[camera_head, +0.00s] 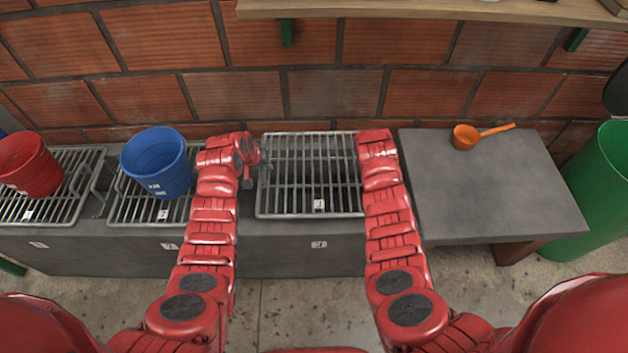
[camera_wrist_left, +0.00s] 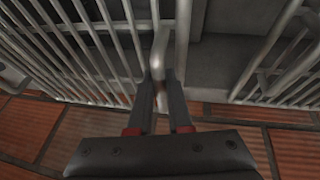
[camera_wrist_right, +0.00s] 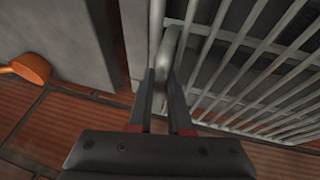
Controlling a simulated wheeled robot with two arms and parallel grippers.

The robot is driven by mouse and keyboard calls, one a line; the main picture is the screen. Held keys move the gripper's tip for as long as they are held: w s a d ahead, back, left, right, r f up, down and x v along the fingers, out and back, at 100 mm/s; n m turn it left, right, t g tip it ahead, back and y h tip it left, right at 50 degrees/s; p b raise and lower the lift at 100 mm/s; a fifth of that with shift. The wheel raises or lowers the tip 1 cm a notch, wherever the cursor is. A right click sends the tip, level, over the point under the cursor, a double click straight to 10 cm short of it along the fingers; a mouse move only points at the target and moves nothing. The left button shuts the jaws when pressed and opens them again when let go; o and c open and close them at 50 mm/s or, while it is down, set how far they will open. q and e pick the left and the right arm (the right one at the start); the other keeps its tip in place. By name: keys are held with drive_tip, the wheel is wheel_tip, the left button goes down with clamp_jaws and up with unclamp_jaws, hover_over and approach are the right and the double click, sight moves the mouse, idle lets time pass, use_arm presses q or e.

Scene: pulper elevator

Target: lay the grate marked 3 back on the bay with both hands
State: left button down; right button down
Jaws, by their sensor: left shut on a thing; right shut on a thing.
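The grate marked 3 (camera_head: 265,214) is a grey metal rack with parallel bars and a small 3 tag near its front edge. It lies roughly level over its bay (camera_head: 290,245) in the dark bench. I cannot tell whether it touches the bay or hangs slightly above. My left gripper (camera_head: 262,170) is shut on the grate's left-side handle (camera_wrist_left: 160,50). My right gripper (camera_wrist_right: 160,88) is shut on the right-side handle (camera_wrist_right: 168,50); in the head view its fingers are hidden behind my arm.
Left of it, a grate marked 2 (camera_head: 125,213) bears a blue bucket (camera_head: 158,165), and another grate (camera_head: 75,205) bears a red bucket (camera_head: 30,165). A grey table (camera_head: 490,195) with an orange ladle (camera_head: 466,137) adjoins on the right. A brick wall and shelf (camera_head: 430,10) stand behind.

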use_arm(q)
drive_tip(key=shift+w, duration=0.1)
use_arm(e)
drive_tip(key=shift+w+f, duration=0.1)
idle(0.4)
